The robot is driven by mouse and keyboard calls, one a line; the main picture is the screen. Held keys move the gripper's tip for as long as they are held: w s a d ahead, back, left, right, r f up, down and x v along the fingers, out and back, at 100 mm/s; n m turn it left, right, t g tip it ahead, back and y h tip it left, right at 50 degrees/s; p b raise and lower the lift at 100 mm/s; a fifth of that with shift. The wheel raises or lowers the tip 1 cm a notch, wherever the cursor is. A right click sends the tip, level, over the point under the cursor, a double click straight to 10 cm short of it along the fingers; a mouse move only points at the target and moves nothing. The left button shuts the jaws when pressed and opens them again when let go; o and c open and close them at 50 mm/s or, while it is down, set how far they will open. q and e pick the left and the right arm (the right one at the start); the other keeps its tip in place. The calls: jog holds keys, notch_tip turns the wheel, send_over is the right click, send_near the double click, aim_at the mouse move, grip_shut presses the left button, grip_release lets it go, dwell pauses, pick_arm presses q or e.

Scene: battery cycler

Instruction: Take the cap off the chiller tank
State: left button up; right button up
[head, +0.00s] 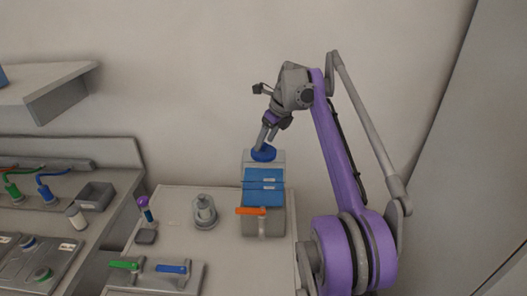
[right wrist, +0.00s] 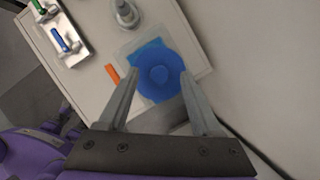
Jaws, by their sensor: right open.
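The blue cap (head: 264,153) sits on top of the chiller tank (head: 263,222), a grey box with a blue front and an orange handle, at the back of the white bench. In the right wrist view the round cap (right wrist: 160,74) lies between and just beyond my fingers. My right gripper (head: 262,143) reaches down from above to the cap. It is open, with one finger on each side of the cap in the right wrist view (right wrist: 157,84). I cannot tell whether the fingers touch it. My left gripper is not in view.
A grey stepped fitting (head: 205,212) stands on the bench left of the tank. A tray (head: 155,274) with green and blue handled pieces lies at the front. A grey open bin (head: 95,196) and a white cylinder (head: 76,217) stand further left. The wall is close behind.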

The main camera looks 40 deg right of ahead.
jog(key=shift+w+f, duration=0.1)
jog(key=shift+f, duration=0.25)
grip_shut()
dwell(1.2)
